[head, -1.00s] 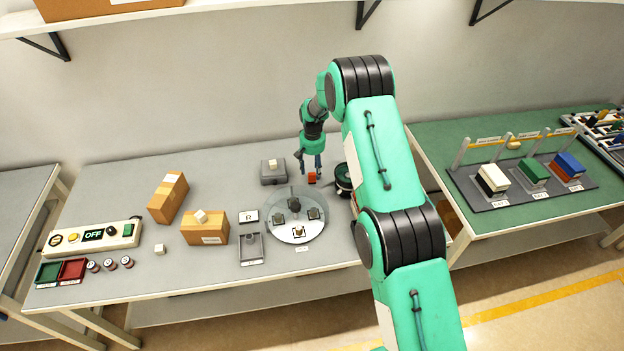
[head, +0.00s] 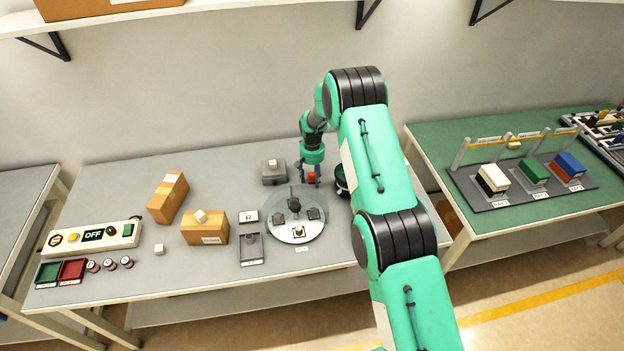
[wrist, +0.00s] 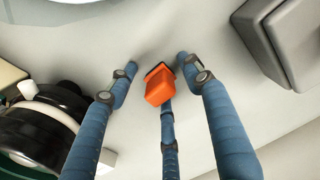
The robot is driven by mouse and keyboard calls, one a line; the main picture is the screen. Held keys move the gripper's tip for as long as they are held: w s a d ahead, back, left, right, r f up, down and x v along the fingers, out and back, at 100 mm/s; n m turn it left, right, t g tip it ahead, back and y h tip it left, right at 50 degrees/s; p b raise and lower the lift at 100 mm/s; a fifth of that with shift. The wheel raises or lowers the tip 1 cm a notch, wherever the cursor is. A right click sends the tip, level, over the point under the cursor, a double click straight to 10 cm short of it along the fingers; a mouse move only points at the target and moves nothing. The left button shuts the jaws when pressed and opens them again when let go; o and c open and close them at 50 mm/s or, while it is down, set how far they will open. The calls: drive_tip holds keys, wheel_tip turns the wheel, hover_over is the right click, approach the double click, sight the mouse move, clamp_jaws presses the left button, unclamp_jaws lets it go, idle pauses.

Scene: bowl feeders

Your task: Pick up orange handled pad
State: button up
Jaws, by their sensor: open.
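The orange handled pad (head: 311,177) stands on the grey table near the back, right of centre; in the wrist view its orange handle (wrist: 159,88) shows with a dark edge beneath. My gripper (head: 309,181) is over it, pointing down. In the wrist view my gripper (wrist: 155,68) is open, with one blue finger left of the handle, one right of it and a third reaching up from below, close to it or touching; I cannot tell which. The two side fingers are clear of the handle.
A round clear-topped plate (head: 272,222) with dark fixtures stands in front of my gripper. A grey block (head: 267,179) is left of it. A black round object (head: 342,180) is close on the right. Cardboard boxes (head: 205,229) stand further left.

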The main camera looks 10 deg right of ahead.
sight(312, 173)
drive_tip(key=c, duration=1.2)
drive_tip(key=shift+r, duration=0.15)
drive_tip(key=shift+c, duration=0.3)
drive_tip(key=shift+r, duration=4.85)
